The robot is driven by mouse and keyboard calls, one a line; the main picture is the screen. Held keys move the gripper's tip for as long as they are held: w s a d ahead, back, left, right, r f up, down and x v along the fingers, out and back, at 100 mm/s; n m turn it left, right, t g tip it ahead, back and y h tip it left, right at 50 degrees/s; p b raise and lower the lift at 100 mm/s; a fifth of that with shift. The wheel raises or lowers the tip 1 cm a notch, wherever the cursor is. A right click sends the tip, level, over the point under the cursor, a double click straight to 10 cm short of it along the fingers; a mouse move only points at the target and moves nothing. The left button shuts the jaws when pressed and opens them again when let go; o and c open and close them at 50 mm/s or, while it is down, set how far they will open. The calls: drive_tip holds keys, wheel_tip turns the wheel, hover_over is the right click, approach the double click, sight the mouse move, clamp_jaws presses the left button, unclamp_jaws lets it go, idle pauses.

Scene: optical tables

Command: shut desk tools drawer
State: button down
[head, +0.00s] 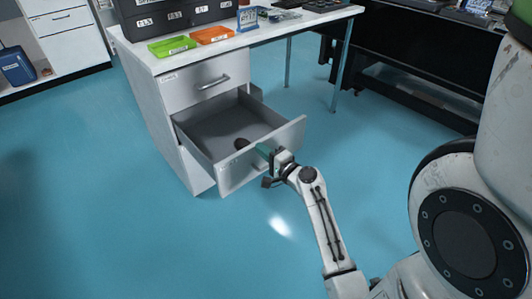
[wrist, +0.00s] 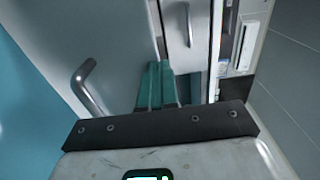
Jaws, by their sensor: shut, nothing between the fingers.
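The lower desk drawer (head: 225,125) is pulled well out from the white desk in the head view. A small dark oval item (head: 241,143) lies inside near its front. My gripper (head: 263,150) is at the right part of the drawer's front panel, with its green fingers shut and empty. In the wrist view the fingers (wrist: 155,82) are together by the edge of a grey panel with a bar handle (wrist: 88,88). I cannot tell whether they touch the panel. The upper drawer (head: 195,85) is shut.
The desktop (head: 150,62) holds a green tray (head: 172,46), an orange tray (head: 212,35) and dark labelled boxes. A black bench (head: 410,90) stands to the right. The blue floor in front of the drawer is clear.

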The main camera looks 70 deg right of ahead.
drive_tip(key=b+x, duration=0.9)
drive_tip(key=x, duration=2)
drive_tip(key=shift+w, duration=0.25)
drive_tip(key=shift+a, duration=0.1)
